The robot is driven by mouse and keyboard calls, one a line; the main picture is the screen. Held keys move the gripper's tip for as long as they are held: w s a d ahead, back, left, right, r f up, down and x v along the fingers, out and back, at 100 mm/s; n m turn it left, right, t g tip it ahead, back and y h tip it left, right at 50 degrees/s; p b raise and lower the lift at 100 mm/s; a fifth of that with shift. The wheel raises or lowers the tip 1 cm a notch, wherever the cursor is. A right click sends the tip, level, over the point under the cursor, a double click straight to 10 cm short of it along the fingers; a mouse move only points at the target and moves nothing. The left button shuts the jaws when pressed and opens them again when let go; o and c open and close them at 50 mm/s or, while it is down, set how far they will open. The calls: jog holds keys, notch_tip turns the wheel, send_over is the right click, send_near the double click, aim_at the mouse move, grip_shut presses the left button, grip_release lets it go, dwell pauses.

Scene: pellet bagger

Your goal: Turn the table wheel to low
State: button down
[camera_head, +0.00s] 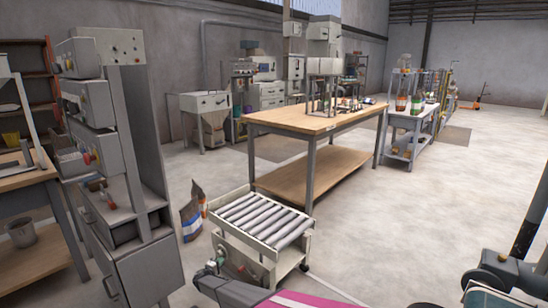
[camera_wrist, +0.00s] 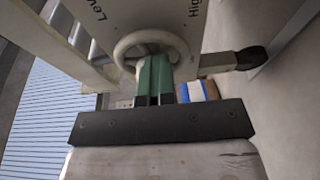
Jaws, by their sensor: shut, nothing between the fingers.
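The table wheel (camera_wrist: 128,46) is a pale ring on a light panel (camera_wrist: 112,14) at the top of the wrist view. Part of the lettering, "Leve" and "High", shows on the panel; no "low" mark is in view. My gripper (camera_wrist: 155,62) has its green fingers shut together, with nothing between them. The fingertips overlap the lower part of the wheel and hide some of it; I cannot tell if they touch it. In the head view, the roller table (camera_head: 260,217) stands low on casters at the centre bottom, with the end of my arm beside it.
A pale bar with a black end (camera_wrist: 250,58) sticks out right of the wheel. A blue and white bag (camera_head: 190,218) stands left of the roller table. A grey cabinet (camera_head: 145,268) is further left. A wooden workbench (camera_head: 315,118) stands behind. Floor at right is clear.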

jog(key=shift+w+d+r, duration=0.3)
jog(key=shift+w+d, duration=0.05)
jog(key=shift+w, duration=0.05)
jog(key=shift+r, duration=1)
jog(key=shift+w+a+r, duration=0.2)
jog(key=shift+w+r, duration=0.05)
jog(key=shift+r, duration=0.1)
jog(key=shift+s+d, duration=0.1)
send_near(221, 255)
jog(key=shift+w+d+r, duration=0.55)
jog(key=shift+w+d, duration=0.05)
jog(key=shift+w, duration=0.15)
